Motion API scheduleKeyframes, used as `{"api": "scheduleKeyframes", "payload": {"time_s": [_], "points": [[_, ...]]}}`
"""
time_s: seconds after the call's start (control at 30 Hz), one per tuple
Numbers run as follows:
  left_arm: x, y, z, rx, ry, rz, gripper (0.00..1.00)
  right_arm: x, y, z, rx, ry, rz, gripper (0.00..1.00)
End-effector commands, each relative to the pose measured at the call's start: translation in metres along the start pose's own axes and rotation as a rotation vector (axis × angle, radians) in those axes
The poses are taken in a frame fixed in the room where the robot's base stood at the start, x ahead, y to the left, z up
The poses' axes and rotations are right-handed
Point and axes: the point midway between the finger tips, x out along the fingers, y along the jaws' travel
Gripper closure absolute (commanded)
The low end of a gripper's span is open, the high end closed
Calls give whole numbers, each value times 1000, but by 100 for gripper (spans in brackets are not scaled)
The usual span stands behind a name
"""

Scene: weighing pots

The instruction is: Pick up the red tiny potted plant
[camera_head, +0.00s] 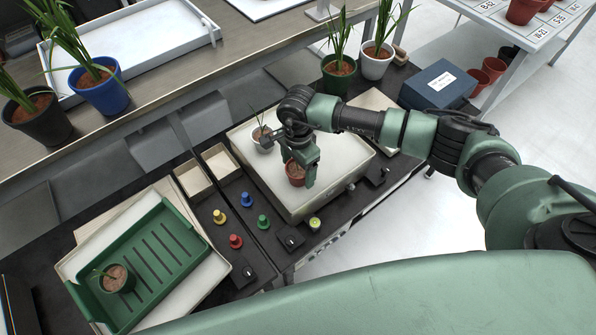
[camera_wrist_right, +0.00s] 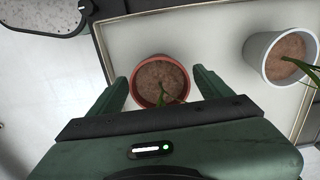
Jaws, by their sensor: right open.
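The tiny red potted plant (camera_head: 294,180) stands upright on a white weighing tray (camera_head: 240,141) in the head view, partly hidden by my right gripper (camera_head: 300,170). In the right wrist view the red pot (camera_wrist_right: 160,85), with brown soil and a small green sprout, sits between the two green fingers of my right gripper (camera_wrist_right: 161,78). The fingers are open, one on each side of the pot, with a gap showing beside its rim. My left gripper is not in view.
A white pot (camera_head: 263,143) with a small plant stands on the same tray, just beyond the gripper; it also shows in the right wrist view (camera_wrist_right: 283,58). Coloured knobs (camera_head: 246,199) line the near side. A green tray (camera_head: 165,250) holds a small green pot (camera_head: 116,280) at left.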

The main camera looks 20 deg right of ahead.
Motion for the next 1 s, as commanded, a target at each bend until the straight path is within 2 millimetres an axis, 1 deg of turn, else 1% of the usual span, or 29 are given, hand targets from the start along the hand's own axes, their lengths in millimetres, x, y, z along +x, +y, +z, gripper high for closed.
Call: {"api": "scheduleKeyframes", "payload": {"time_s": [0.23,0.27,0.3,0.37,0.4,0.43,0.47,0.77,0.87,0.93,1.0], "points": [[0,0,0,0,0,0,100,2,0,0,0,0,0,21],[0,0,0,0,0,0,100,2,0,0,0,0,-1,26],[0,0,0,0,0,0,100,2,0,0,1,0,-1,37],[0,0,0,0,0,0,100,2,0,0,1,0,-1,54],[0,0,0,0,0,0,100,2,0,0,1,0,-1,65],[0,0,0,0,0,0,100,2,0,0,1,0,-1,74],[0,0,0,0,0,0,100,2,0,0,1,0,-1,80],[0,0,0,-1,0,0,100,-1,-1,0,1,-1,-2,80],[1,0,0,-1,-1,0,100,-7,-1,0,0,0,-3,80],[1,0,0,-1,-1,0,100,-14,-1,0,1,0,-3,80],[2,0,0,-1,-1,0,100,-26,-1,-1,0,0,-4,80]]}}
